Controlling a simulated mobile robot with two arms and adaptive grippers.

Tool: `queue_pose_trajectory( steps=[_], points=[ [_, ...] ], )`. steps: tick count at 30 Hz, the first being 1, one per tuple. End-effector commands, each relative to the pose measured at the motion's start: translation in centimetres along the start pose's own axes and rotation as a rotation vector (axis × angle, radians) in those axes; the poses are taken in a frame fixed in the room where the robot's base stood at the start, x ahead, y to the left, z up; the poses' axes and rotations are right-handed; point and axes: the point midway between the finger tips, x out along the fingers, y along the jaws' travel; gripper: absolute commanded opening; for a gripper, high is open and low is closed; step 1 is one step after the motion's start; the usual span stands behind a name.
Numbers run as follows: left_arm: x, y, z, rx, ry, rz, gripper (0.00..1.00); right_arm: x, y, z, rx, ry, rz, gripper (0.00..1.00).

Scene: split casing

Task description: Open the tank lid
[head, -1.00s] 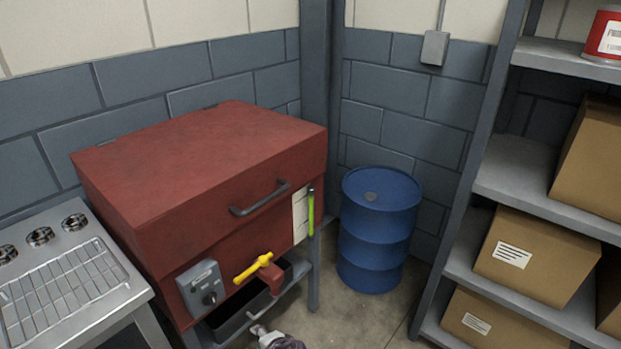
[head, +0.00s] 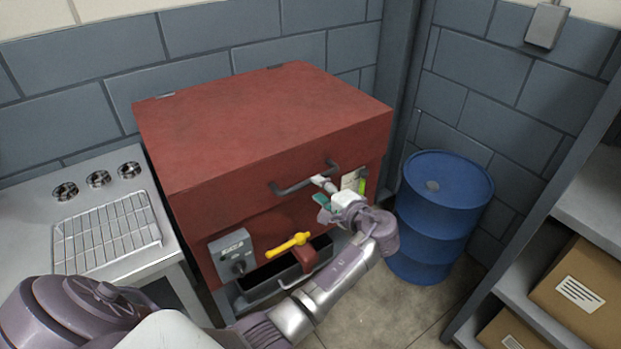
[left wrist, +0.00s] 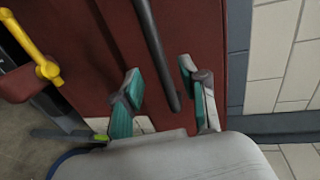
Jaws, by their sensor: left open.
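The red tank lid (head: 260,125) is down on the red tank, hinged at the back wall side. Its dark bar handle (head: 290,187) is on the lid's front face. My left gripper (head: 321,192) is at the right end of the handle, its fingers open. In the left wrist view, the handle (left wrist: 158,50) runs between the two teal-padded fingers of the gripper (left wrist: 160,72), with a gap on both sides. I cannot tell how deep the bar sits between them. My right gripper is not in view.
A yellow valve lever (head: 288,245) and a grey control box (head: 233,255) are on the tank's lower front. A blue drum (head: 430,225) stands to the right. A metal bench with a wire rack (head: 108,235) is at left. Shelves with boxes (head: 580,290) stand at far right.

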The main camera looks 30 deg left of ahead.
Motion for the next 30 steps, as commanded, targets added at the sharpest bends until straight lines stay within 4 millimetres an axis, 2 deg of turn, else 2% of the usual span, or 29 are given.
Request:
queue_pose_trajectory(
  steps=[3,9,21,29,30],
  points=[
    [2.4,-0.2,0.0,0.002,-0.001,-0.002,0.43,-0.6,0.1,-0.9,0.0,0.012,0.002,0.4],
    [4.8,0.0,0.0,0.001,0.001,-0.001,0.43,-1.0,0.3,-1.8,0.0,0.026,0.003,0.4],
    [5.5,0.1,0.0,-0.001,0.002,0.0,0.43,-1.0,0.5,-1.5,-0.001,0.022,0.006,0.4],
    [5.5,0.1,0.0,0.0,0.002,0.001,0.0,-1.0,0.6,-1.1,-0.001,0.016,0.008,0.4],
    [5.5,0.1,0.0,0.0,0.002,0.001,0.0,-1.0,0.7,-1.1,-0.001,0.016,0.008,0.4]
  ],
)
